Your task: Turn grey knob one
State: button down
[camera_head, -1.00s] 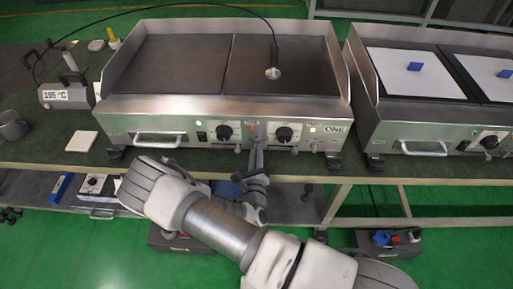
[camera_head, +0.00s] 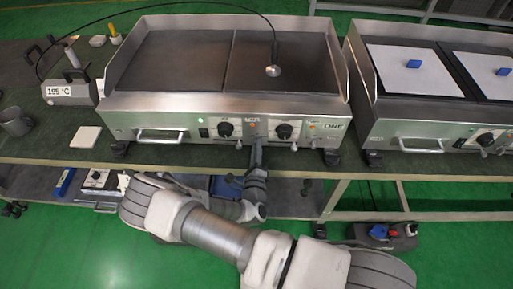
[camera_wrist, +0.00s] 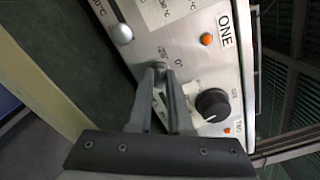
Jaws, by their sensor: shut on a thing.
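The steel griddle marked ONE (camera_head: 230,109) has a front panel with two black knobs (camera_head: 225,129) and small grey knobs along its lower edge. My gripper (camera_head: 257,140) is at the middle of this panel, coming from below and in front. In the wrist view my gripper's fingertips (camera_wrist: 160,69) are close together against the panel, shut on what appears to be a small grey knob. The fingers hide most of that knob, so its angle cannot be told. A black knob (camera_wrist: 212,105) is right of the fingers, clear of them. The ONE label (camera_wrist: 224,30) is at upper right.
A probe (camera_head: 273,71) on a black cable rests on the griddle plate. A readout (camera_head: 70,92) shows 195 °C at left. A handle (camera_head: 162,136) sticks out at the panel's left. A second griddle (camera_head: 420,128) stands to the right. The table edge runs below the panel.

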jog(key=c, duration=0.8)
grip_release()
jog(key=shift+c, duration=0.2)
jog(key=shift+s, duration=0.1)
